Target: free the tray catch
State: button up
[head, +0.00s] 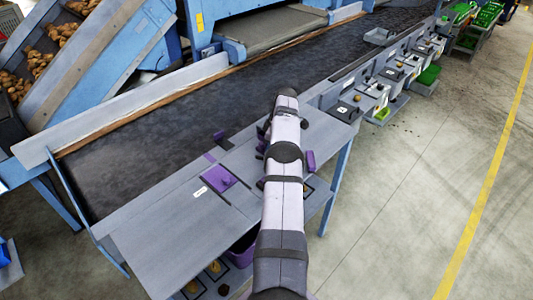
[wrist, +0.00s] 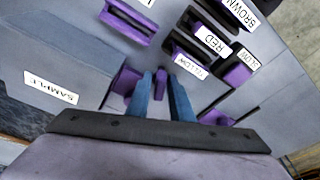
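My gripper (wrist: 163,90) shows two blue fingers at the bottom middle of the wrist view, with a gap between them. A small purple piece (wrist: 161,80) shows in that gap; I cannot tell whether the fingers touch it. It may be the tray catch, but no label on it can be read. Another purple part (wrist: 125,82) is just left of the fingers, and one more (wrist: 215,118) is to their right. In the head view my arm hides the fingertips and what is under them.
The grey panel (wrist: 75,65) carries a SAMPLE label (wrist: 50,90) and purple-edged slots marked YELLOW (wrist: 190,66), RED (wrist: 212,40) and BROWN. In the head view a purple square (head: 222,178) lies on the bench beside the dark belt (head: 150,130). The floor at right is clear.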

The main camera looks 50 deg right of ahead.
jog(key=o, duration=0.4)
jog(key=shift+c, duration=0.2)
jog(key=shift+r, duration=0.1)
jog(key=shift+r+p, duration=1.4)
jog(key=shift+r, duration=1.05)
notch_tip(320, 180, up, 2)
jog(key=shift+r+p, duration=0.1)
jog(key=shift+p, duration=1.05)
